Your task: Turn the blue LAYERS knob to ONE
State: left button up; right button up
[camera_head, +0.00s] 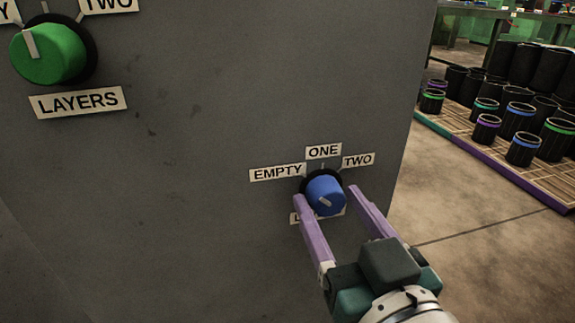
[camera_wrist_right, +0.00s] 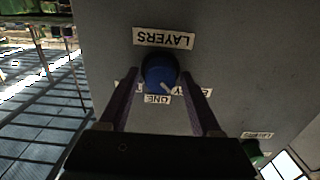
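The blue knob (camera_head: 326,187) sits low on the grey panel, with labels EMPTY (camera_head: 277,172), ONE (camera_head: 323,151) and TWO (camera_head: 358,160) around it. The LAYERS label below it is mostly hidden by the knob and a finger. The knob's white mark slants toward the EMPTY side. My right gripper (camera_head: 328,195) is open, its purple fingers on either side of the knob; a gap shows on the right, and contact on the left is unclear. The wrist view shows the knob (camera_wrist_right: 158,70) upside down between the fingertips. My left gripper is not in view.
A green LAYERS knob (camera_head: 47,52) is at the upper left of the same panel (camera_head: 180,200). The panel ends at a right edge. Beyond it, a low pallet (camera_head: 480,150) holds several black sleeves with coloured bands. Bare floor lies before the pallet.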

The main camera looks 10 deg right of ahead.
grip_shut()
dwell(0.3)
jog(key=m+p, duration=0.1)
jog(key=m, duration=0.2)
jog(key=shift+m+p, duration=0.3)
jog(key=shift+m, duration=0.1)
jog(key=m, duration=0.3)
jog(key=shift+m+p, duration=0.3)
jog(key=shift+m, duration=0.6)
